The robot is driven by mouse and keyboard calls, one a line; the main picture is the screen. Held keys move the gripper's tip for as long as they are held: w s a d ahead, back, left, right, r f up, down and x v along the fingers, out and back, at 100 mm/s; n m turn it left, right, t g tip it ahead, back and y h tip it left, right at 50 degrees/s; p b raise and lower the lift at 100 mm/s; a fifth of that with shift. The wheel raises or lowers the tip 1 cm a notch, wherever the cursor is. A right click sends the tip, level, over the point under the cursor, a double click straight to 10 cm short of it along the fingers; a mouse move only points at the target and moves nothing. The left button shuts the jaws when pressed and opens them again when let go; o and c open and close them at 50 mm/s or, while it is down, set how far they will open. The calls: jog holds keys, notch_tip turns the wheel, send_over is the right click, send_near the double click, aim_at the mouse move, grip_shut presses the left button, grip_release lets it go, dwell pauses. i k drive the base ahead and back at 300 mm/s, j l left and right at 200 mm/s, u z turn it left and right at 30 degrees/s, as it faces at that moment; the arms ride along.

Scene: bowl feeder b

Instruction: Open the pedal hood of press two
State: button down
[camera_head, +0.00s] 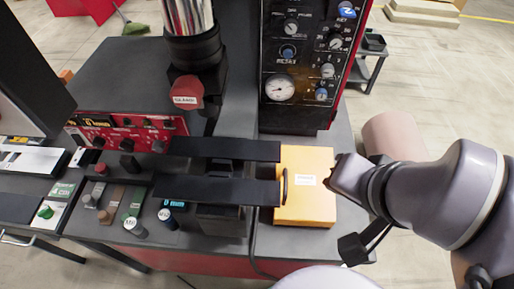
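My gripper (162,167) reaches left from the yellow block at the end of my arm. Its two long black fingers are parallel, with a wide gap between them, and it is open. A dark block (221,221) shows below and between the fingers. Whether the fingers touch it cannot be told. A press with a shiny metal cylinder (188,17) and a red label stands above the fingers in the picture. I cannot make out which press is press two, and no pedal hood can be clearly identified. Part of the bench is hidden by my gripper.
A black control panel (310,58) with knobs and a gauge stands upright behind my gripper. A red panel (120,128) with knobs is at the left. Several knobs and buttons lie along the bench front. A small dark cart (372,50) stands beyond. Open floor shows at the upper right.

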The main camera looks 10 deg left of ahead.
aim_at(305, 201)
jog(key=j+u, duration=0.1)
jog(key=l+u, duration=0.35)
jog(key=l, duration=0.35)
jog(key=k+l+u, duration=0.1)
jog(key=l+u, duration=0.2)
jog(key=l, duration=0.35)
